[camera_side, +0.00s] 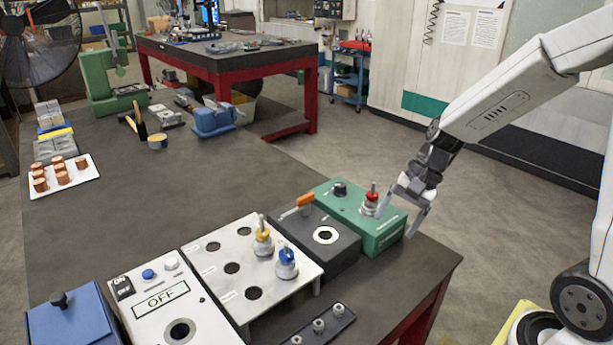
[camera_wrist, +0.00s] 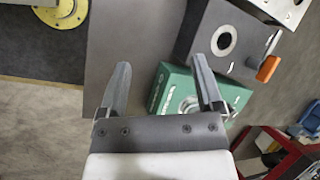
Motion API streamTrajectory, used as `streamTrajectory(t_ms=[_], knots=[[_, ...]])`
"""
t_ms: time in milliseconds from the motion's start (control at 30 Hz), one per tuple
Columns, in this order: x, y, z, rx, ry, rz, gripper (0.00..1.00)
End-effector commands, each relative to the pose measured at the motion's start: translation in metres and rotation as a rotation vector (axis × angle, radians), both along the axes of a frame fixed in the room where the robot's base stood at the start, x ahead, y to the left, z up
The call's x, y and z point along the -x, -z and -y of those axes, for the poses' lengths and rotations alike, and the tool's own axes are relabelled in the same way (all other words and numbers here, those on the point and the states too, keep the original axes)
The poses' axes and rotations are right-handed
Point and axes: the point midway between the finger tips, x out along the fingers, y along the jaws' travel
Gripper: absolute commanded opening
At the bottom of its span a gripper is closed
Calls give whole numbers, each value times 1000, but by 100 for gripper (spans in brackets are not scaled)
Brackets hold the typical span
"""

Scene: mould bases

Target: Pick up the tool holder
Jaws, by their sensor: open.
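A tool holder with a red collar (camera_side: 371,198) stands upright in the green box (camera_side: 385,237) at the right end of the bench row. A yellow-collared holder (camera_side: 263,241) and a blue-collared holder (camera_side: 287,263) stand in a white rack (camera_side: 222,286). My gripper (camera_side: 398,222) is open and empty, beside the red-collared holder over the green box's right end. In the wrist view the two fingers (camera_wrist: 160,65) are spread wide. The green box (camera_wrist: 233,97) lies beyond them.
A dark block with a white-ringed hole (camera_side: 325,234) and orange lever (camera_side: 305,200) stands left of the green box; the lever also shows in the wrist view (camera_wrist: 268,68). A white OFF panel (camera_side: 203,322) stands farther left.

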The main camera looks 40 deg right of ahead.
Motion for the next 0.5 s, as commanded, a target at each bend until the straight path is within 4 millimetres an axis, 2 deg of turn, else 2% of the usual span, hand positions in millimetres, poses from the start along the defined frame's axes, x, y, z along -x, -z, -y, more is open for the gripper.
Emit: streamTrajectory(t_ms=[267, 500], knots=[[-43, -3, 38, -378, 510, -112, 84], [-75, -10, 87, -685, 847, -147, 84]])
